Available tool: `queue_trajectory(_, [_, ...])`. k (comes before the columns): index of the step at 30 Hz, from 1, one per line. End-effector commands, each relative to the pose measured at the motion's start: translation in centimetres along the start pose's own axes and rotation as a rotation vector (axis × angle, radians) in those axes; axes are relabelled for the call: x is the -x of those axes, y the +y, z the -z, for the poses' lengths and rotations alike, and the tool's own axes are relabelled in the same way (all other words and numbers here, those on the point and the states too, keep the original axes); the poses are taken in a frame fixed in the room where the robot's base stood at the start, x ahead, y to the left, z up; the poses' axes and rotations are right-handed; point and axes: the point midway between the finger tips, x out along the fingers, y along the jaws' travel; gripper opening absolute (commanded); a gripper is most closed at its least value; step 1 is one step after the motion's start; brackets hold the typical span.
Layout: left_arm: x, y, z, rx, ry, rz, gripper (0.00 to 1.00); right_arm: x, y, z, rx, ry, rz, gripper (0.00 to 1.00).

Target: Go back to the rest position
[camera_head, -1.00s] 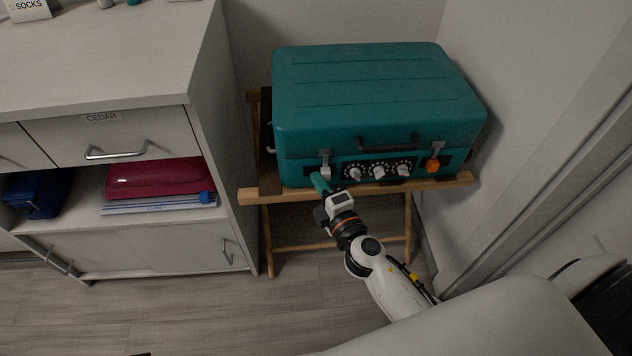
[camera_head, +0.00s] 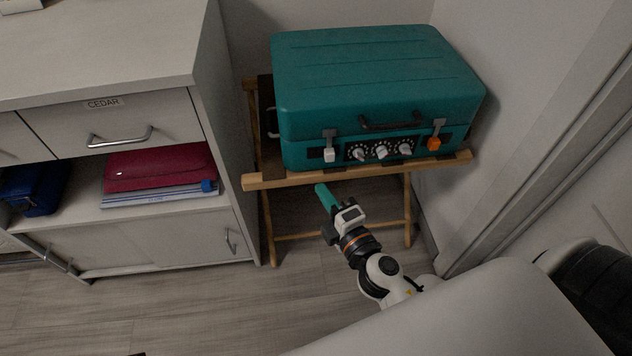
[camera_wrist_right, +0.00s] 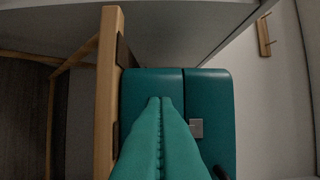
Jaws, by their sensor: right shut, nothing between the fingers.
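My right gripper (camera_head: 322,190) is in the head view, below and in front of the wooden rack's front rail. Its teal fingers are shut together with nothing between them, and it is apart from the case. In the right wrist view the two closed fingers (camera_wrist_right: 161,105) point toward the teal case (camera_wrist_right: 210,90). In the head view the teal case (camera_head: 375,75) lies closed on the wooden rack (camera_head: 262,181), with dials, a handle, a white latch and an orange latch on its front. My left gripper is not in view.
A white cabinet (camera_head: 222,90) with a CEDAR drawer stands at the left. Its open cubbies hold a red folder (camera_head: 160,168) on papers and a blue item (camera_head: 35,188). A wall and white panelling (camera_head: 560,150) close off the right. Bare floor (camera_head: 200,300) lies in front of the cabinet.

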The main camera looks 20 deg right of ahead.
Motion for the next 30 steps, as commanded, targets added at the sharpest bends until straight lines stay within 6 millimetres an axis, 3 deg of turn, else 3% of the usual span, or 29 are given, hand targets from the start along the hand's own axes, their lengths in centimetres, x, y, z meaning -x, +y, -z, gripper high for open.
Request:
queue_trajectory(6, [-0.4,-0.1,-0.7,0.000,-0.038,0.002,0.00,1.3,0.0,0.0,0.002,0.000,0.000,0.00])
queue_trajectory(23, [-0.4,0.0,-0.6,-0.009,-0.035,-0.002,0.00,1.3,-0.1,0.1,-0.006,0.007,-0.001,0.00])
queue_trajectory(26, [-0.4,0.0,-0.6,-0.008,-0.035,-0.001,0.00,1.4,-0.4,1.2,-0.076,0.066,-0.010,0.00])
queue_trajectory(30, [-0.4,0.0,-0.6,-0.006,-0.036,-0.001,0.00,2.4,-0.2,4.6,-0.342,0.267,-0.077,0.00])
